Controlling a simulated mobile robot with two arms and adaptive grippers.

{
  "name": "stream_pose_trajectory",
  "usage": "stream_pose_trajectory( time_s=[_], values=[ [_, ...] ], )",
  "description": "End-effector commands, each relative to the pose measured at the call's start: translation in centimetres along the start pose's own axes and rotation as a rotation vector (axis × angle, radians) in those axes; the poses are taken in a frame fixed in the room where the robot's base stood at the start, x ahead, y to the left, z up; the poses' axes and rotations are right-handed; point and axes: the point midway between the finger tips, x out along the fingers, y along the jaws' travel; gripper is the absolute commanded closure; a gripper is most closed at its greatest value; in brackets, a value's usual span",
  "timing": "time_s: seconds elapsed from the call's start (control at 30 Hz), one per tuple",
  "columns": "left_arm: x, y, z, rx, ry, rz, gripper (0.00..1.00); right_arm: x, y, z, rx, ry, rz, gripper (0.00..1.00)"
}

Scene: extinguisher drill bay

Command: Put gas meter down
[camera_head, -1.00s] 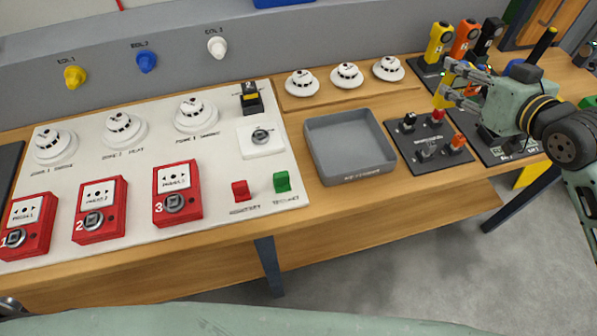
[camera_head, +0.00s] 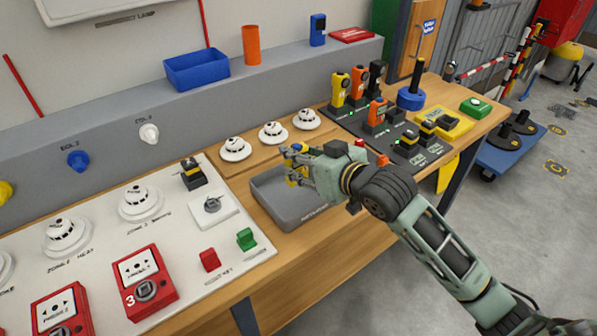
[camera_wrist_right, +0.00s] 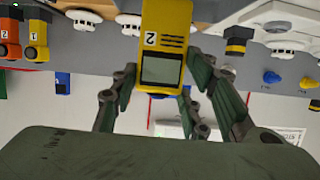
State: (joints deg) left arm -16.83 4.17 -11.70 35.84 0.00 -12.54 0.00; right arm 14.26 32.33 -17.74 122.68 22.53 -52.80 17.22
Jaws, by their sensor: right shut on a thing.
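A yellow gas meter (camera_head: 294,174), with a grey screen and the number 2, is held in my right gripper (camera_head: 297,162). The gripper is over the grey tray (camera_head: 264,199), and its fingers hide part of the meter. Whether the meter touches the tray floor cannot be told. In the right wrist view the meter (camera_wrist_right: 163,45) sits between the two fingers (camera_wrist_right: 165,80). My left gripper is not in view.
Round white detectors (camera_head: 273,133) stand behind the tray. A dark board with upright meters (camera_head: 340,90) is behind and right. A white panel with red call points (camera_head: 145,280) and a green switch (camera_head: 247,239) lies to the left.

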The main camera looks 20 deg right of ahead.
Motion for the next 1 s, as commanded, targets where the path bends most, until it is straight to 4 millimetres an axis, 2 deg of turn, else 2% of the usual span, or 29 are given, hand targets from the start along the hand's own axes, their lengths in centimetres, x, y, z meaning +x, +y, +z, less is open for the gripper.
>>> stream_pose_trajectory(
  time_s=[0.17, 0.4, 0.83, 0.87, 1.0],
  values=[
    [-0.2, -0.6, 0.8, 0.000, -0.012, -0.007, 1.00, 0.4, -0.9, 0.8, 0.000, 0.001, 0.001, 0.90],
    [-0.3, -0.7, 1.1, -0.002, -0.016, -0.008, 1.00, 1.5, -0.9, 3.9, 0.001, 0.001, 0.001, 0.90],
    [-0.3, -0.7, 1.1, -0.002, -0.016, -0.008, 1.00, 1.8, -0.9, 4.5, 0.000, 0.002, 0.001, 0.90],
    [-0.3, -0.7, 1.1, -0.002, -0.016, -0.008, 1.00, 1.7, -0.9, 4.5, 0.000, 0.001, 0.001, 0.56],
    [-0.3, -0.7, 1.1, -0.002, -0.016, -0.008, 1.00, 1.7, -0.9, 4.5, 0.000, 0.001, 0.001, 0.44]
  ],
)
